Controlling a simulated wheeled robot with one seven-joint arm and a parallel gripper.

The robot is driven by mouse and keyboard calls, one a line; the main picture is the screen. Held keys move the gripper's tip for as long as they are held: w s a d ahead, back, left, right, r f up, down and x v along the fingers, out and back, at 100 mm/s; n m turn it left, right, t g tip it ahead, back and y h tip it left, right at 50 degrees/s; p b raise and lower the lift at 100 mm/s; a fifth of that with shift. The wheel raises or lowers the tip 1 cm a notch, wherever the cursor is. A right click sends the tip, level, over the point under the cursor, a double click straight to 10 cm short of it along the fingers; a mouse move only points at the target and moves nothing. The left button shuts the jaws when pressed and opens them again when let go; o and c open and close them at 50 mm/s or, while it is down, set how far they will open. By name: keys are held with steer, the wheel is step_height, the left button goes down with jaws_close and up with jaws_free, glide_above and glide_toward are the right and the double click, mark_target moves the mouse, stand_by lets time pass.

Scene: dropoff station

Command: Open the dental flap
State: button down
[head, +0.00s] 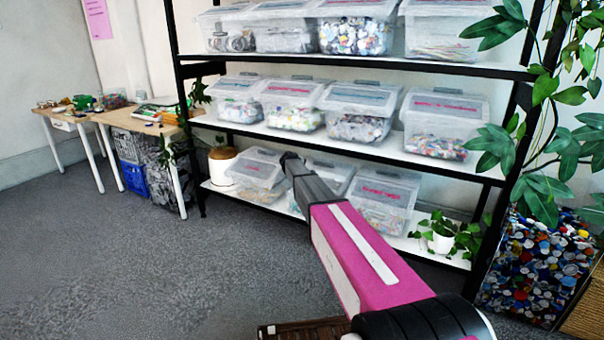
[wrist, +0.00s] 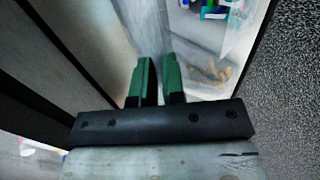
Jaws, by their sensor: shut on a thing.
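My gripper (wrist: 159,82) shows in the wrist view as two green fingers close together with a thin, clear edge between them. It is shut on what looks like the clear flap (wrist: 152,35) of a bin. In the head view my arm reaches to the bottom shelf, and its dark end covers the fingertips and part of the bins. A left bin (head: 258,172), a middle bin (head: 335,175) and a right bin (head: 382,198) stand there. I cannot read which label says dental.
Two shelves of similar clear bins (head: 365,112) are above. A black rack post (head: 186,100) stands at the left. A bottle-cap container (head: 535,265) is at the right. The grey floor (head: 130,260) is clear at the left.

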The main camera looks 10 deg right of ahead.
steer(key=c, duration=1.3)
jaws_free()
steer(key=v, duration=1)
steer(key=shift+s+a+r, duration=0.15)
steer(key=shift+s+r, duration=0.05)
steer(key=shift+r, duration=0.05)
steer(key=s+d+f+m+g+y, duration=0.1)
steer(key=s+d+f+m, duration=0.15)
steer(key=s, duration=0.55)
steer(key=s+d+f+m+g, duration=0.15)
steer(key=s+f, duration=0.25)
steer(key=s, duration=0.4)
steer(key=s+d+f+m+g+y, duration=0.1)
steer(key=s+f+g, duration=0.15)
steer(key=s, duration=0.55)
steer(key=s+f+m+g+y, duration=0.1)
steer(key=s+m, duration=0.1)
steer(key=s, duration=0.7)
steer(key=s+f+m+g+y, duration=0.1)
steer(key=s+f+m, duration=0.1)
steer(key=s, duration=0.6)
steer(key=s+f+m+g+y, duration=0.1)
steer(key=s+f+y, duration=0.1)
steer(key=s, duration=0.7)
steer(key=shift+s+f+m+g, duration=0.1)
steer(key=shift+s+m+g, duration=0.2)
steer(key=shift+m, duration=0.1)
